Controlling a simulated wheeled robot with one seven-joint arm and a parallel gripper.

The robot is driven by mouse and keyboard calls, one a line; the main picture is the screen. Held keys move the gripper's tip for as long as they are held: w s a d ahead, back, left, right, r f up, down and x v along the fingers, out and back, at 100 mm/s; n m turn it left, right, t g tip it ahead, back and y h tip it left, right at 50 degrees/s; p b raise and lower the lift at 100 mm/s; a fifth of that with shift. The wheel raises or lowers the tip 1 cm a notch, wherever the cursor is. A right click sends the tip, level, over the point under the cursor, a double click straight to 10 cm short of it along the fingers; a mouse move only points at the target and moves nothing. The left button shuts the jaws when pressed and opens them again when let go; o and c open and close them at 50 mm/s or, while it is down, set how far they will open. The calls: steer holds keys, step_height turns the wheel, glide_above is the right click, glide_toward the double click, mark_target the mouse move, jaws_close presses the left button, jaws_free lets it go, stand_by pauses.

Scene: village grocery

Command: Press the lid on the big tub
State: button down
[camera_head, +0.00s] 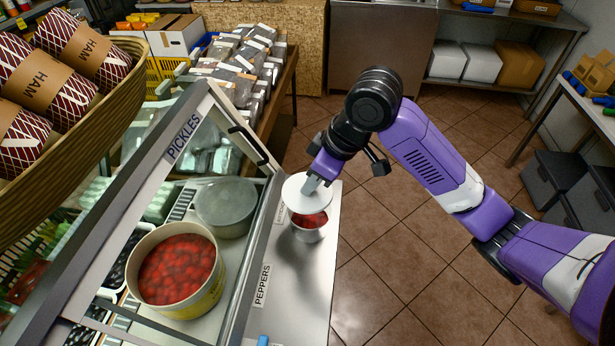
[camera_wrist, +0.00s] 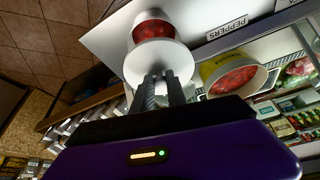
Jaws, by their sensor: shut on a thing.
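A white tub (camera_head: 309,237) with red contents stands on the steel counter beside the display case. It also shows in the wrist view (camera_wrist: 151,14). My gripper (camera_head: 312,184) is shut on a round white lid (camera_head: 319,204), which also shows in the wrist view (camera_wrist: 138,66). The lid is over the back part of the tub's mouth, and red contents show past its front edge. I cannot tell whether lid and tub touch. A larger cream and yellow tub (camera_head: 205,302), full of red pieces, sits open inside the case; it shows in the wrist view (camera_wrist: 207,70).
A grey round container (camera_head: 226,208) is behind the larger tub. The case's raised frame, marked PICKLES (camera_head: 182,137), stands left of my gripper. A PEPPERS label (camera_head: 262,286) is on the counter edge. A basket of hams (camera_head: 40,150) is at left.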

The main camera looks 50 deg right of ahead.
mark_target(319, 194)
steer(key=shift+d+f+b, duration=0.1)
steer(key=shift+f+b, duration=2.15)
steer(key=shift+f, duration=0.6)
steer(key=shift+s, duration=0.25)
steer(key=shift+f+b, duration=0.15)
steer(key=shift+b, duration=0.35)
stand_by(0.4)
steer(key=c, duration=0.8)
jaws_free()
steer(key=shift+o, duration=0.2)
